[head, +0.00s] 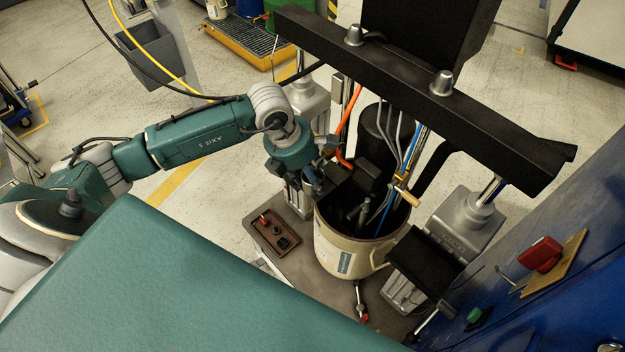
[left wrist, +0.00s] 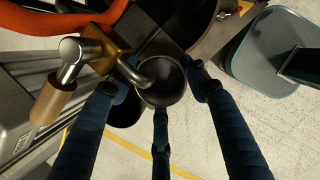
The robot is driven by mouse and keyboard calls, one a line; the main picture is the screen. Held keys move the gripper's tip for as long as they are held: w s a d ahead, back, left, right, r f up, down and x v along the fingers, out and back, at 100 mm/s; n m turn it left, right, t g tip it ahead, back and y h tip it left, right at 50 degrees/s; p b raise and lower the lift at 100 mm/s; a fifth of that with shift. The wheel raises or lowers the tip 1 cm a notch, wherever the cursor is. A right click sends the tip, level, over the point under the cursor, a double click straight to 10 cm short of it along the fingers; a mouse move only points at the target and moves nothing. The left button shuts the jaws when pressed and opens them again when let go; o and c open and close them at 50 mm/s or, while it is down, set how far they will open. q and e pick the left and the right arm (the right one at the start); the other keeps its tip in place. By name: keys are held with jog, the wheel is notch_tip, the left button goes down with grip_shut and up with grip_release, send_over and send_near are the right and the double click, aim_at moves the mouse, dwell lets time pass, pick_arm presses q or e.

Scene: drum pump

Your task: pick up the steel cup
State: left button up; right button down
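In the left wrist view a small round dark cup (left wrist: 161,83), which looks like the steel cup, shows its rim and hollow inside under a curved metal spout. My left gripper also shows there (left wrist: 157,97), its dark blue fingers spread on both sides of the cup and one finger below it. Gaps show beside the cup, so the fingers look open and not closed on it. In the head view the left gripper (head: 312,180) is left of the drum, and I cannot make out the cup there. My right gripper is in neither view.
A brass valve (left wrist: 104,46) with a wooden-handled lever (left wrist: 54,100) is close to the fingers. An orange hose (left wrist: 60,20) runs above. In the head view an open drum (head: 345,252) stands beneath a black crossbeam (head: 400,85).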

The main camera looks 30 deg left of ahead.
pick_arm(q)
jog(key=shift+r, duration=0.15)
jog(key=shift+w+r+b, duration=0.1)
jog(key=shift+r+b, duration=0.45)
jog(key=shift+b, duration=0.1)
jog(key=s+a+b, duration=0.3)
jog(key=s, duration=0.5)
jog(key=s+a+b, duration=0.2)
jog(key=s+a, duration=0.1)
jog(key=s, duration=0.5)
jog(key=shift+s+b, duration=0.4)
